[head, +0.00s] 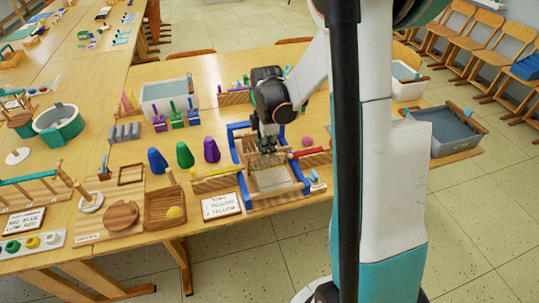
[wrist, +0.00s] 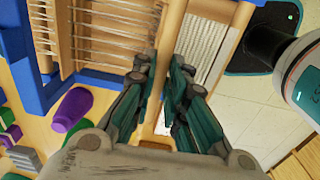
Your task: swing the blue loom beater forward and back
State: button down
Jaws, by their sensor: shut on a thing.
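The loom (head: 297,183) is a small frame with blue sides on the wooden table, left of my column in the head view. Its blue frame (wrist: 20,55) and stretched warp threads (wrist: 110,30) also show in the wrist view. My gripper (head: 267,149) reaches down from above into the middle of the loom. In the wrist view my gripper's dark fingers (wrist: 165,68) are close together on a wood-coloured bar of the beater (wrist: 172,22). The fingers and palm hide part of the bar. The beater's exact tilt is hard to tell.
Blue, green and purple cones (head: 184,154) stand left of the loom. A pink ball (head: 307,141) is close on the right. A grey-blue bin (head: 445,130) stands farther right.

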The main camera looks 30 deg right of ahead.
jog(key=w+d+f, duration=0.2)
jog(key=w+d, duration=0.1)
jog(key=w, duration=0.7)
jog(key=shift+w+b, duration=0.2)
jog(key=shift+b, duration=0.1)
jog(key=c, duration=1.7)
grip_release()
jog(key=shift+f, duration=0.1)
jog(key=shift+o, duration=0.5)
jog(key=shift+w+f, duration=0.1)
jog(key=shift+w, duration=0.1)
jog(key=shift+s, duration=0.15)
